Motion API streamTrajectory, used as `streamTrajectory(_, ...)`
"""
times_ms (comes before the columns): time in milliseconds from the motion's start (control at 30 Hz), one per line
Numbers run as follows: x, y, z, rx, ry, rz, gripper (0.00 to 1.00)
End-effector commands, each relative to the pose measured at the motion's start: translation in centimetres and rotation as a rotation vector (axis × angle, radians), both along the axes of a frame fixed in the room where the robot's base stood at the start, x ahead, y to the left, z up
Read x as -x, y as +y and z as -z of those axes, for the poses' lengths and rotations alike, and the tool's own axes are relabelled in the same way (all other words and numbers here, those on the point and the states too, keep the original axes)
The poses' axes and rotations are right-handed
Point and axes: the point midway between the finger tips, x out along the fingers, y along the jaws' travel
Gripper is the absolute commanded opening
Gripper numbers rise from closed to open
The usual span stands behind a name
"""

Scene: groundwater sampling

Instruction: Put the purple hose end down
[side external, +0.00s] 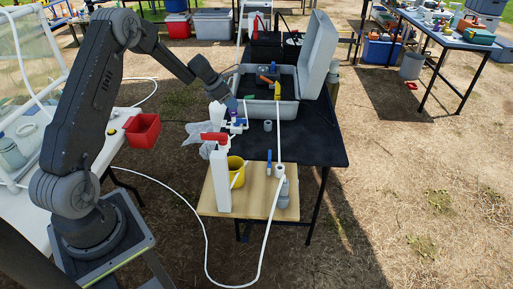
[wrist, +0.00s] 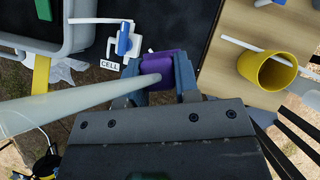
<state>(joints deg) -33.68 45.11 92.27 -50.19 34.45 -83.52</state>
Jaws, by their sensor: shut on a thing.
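The purple hose end (wrist: 157,61) sits between the two fingers of my gripper (wrist: 158,82) in the wrist view. My gripper is shut on it. A pale hose (wrist: 75,105) runs in from the left and crosses in front of the purple part. The held end is over or close to the dark tabletop (wrist: 180,20); I cannot tell whether it touches. In the side view, my gripper (side external: 229,101) is low over the table's left part, near the white fittings, and the purple end is too small to make out clearly.
A white fitting with a blue valve (wrist: 124,40) and a CELL label (wrist: 109,65) is just left of the purple end. A grey open case (side external: 284,107) stands behind. The black tabletop (side external: 312,145) is clear at right.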

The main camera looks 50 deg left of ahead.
Motion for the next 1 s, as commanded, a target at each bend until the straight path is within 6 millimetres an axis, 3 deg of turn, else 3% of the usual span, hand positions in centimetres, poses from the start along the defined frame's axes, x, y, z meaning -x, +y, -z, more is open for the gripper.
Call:
streamTrajectory(100,1.7,1.2,-1.2,-0.001,-0.001,0.0,0.1)
streamTrajectory(200,1.6,0.9,-1.1,0.001,0.003,0.005,0.1)
streamTrajectory(700,-5.3,-5.8,4.8,0.001,0.003,0.005,0.1)
streamTrajectory(867,-6.1,-6.5,5.5,0.0,0.001,0.001,0.1)
streamTrajectory(1000,-6.1,-6.6,7.2,0.002,0.004,0.001,0.1)
